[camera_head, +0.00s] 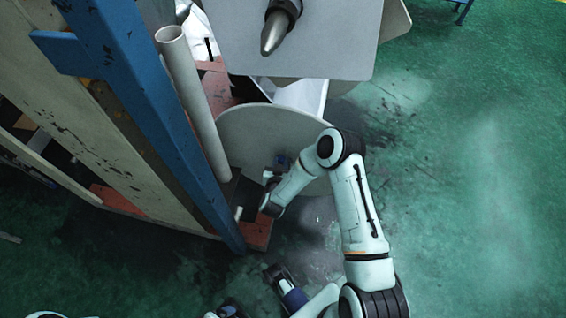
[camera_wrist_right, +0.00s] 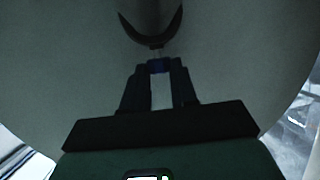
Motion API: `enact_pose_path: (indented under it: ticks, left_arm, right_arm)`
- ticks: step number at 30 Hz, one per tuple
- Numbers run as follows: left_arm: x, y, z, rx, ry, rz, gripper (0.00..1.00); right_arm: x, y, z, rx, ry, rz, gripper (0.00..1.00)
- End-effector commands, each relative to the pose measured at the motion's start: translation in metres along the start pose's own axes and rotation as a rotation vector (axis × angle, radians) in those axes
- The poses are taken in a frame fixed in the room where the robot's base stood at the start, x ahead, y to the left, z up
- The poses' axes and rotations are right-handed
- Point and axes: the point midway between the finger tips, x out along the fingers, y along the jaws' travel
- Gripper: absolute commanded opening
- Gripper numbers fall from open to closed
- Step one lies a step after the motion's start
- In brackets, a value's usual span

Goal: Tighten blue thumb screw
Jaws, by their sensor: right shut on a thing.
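The blue thumb screw (camera_wrist_right: 158,67) is small and sits at the middle of a large grey disc (camera_wrist_right: 60,85), below a dark curved part (camera_wrist_right: 152,35). My right gripper (camera_wrist_right: 159,74) is shut on the screw, its two dark fingers on either side of it. In the head view, my right gripper (camera_head: 273,175) is small and dark in front of the round grey disc (camera_head: 243,135). A small blue spot, likely the screw, shows beside it (camera_head: 283,160).
A blue post (camera_head: 140,95) and a pale tube (camera_head: 190,95) stand left of the disc. A grey plate with a metal spindle tip (camera_head: 273,34) hangs above. Green floor (camera_head: 480,190) is open to the right.

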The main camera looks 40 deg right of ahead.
Motion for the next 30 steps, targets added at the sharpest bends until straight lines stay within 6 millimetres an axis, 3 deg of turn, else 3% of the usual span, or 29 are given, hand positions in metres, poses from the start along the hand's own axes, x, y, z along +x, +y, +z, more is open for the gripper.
enact_pose_path:
  ticks: [15,30]
  left_arm:
    - [0.004,-0.001,-0.005,-0.001,0.013,-0.001,0.92]
    - [0.005,-0.002,-0.009,-0.002,0.025,-0.001,0.92]
  right_arm:
    - [0.003,-0.012,-0.002,0.151,0.006,0.354,0.0]
    - [0.005,-0.013,-0.004,0.189,0.006,0.45,0.0]
